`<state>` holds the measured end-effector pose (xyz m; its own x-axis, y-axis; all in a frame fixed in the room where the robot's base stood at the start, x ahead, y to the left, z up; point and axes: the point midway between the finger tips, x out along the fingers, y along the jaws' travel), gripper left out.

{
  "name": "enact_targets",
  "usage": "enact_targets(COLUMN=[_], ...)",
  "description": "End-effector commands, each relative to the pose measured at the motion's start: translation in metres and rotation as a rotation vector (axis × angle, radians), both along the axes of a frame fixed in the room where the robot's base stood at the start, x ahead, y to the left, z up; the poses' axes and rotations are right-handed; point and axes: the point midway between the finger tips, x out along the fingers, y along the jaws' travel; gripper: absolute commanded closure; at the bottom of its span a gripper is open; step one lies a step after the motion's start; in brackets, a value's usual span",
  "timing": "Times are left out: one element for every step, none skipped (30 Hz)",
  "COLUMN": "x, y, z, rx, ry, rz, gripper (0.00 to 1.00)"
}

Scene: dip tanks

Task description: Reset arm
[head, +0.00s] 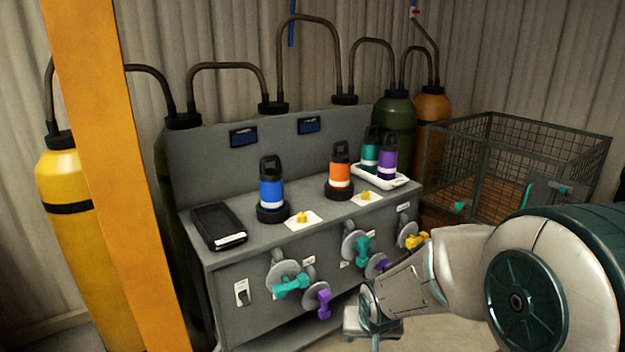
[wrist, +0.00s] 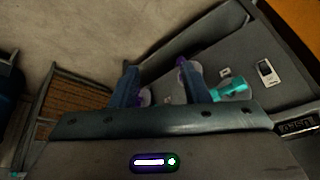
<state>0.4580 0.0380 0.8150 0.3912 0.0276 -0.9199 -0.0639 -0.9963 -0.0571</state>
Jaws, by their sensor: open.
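My arm reaches in from the right in the head view, and my gripper (head: 374,322) hangs low in front of the grey bench (head: 240,271), partly hidden by my arm. In the wrist view my gripper (wrist: 160,82) has its two fingers apart with nothing held between them. Purple valve handles show beyond the fingers. A teal valve handle (wrist: 230,88) shows right of the right finger, and a teal handle (head: 291,285) also shows on the bench front in the head view. I cannot tell whether the fingers touch any handle.
A blue bottle (head: 271,188) and an orange bottle (head: 340,172) stand on round bases on the bench. A white tray (head: 398,184) holds teal and purple bottles. A black tray (head: 217,226) lies at left. A wire cage (head: 550,135) stands behind right; an orange post (head: 110,170) rises at left.

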Motion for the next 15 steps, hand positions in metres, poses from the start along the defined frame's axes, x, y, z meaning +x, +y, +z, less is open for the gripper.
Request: enact_targets(x=[-0.012,-0.019,-0.029,-0.037,-0.045,-0.056,-0.064,-0.073,-0.085,-0.093,-0.102,-0.113,-0.121,-0.128,-0.136], y=[-0.006,-0.01,-0.015,-0.018,-0.021,-0.024,-0.027,-0.029,-0.031,-0.032,-0.033,-0.034,-0.035,-0.035,-0.036], z=[0.034,0.045,0.061,0.073,0.085,0.101,0.112,0.123,0.137,0.147,0.156,0.167,0.175,0.181,0.189], rx=[-0.036,-0.053,-0.073,-0.086,-0.097,-0.106,-0.113,-0.115,-0.116,-0.116,-0.111,-0.106,-0.1,-0.094,-0.085], ry=[0.005,0.013,0.026,0.035,0.042,0.052,0.06,0.069,0.081,0.088,0.095,0.105,0.113,0.118,0.125], rz=[0.002,0.002,0.0,0.0,0.0,-0.001,0.001,0.0,0.002,0.006,0.007,0.012,0.016,0.02,0.025], gripper=[0.58,0.58,0.58,0.58,0.58,0.58,0.58,0.58,0.58,0.58,0.58,0.58,0.58,0.58,0.58])
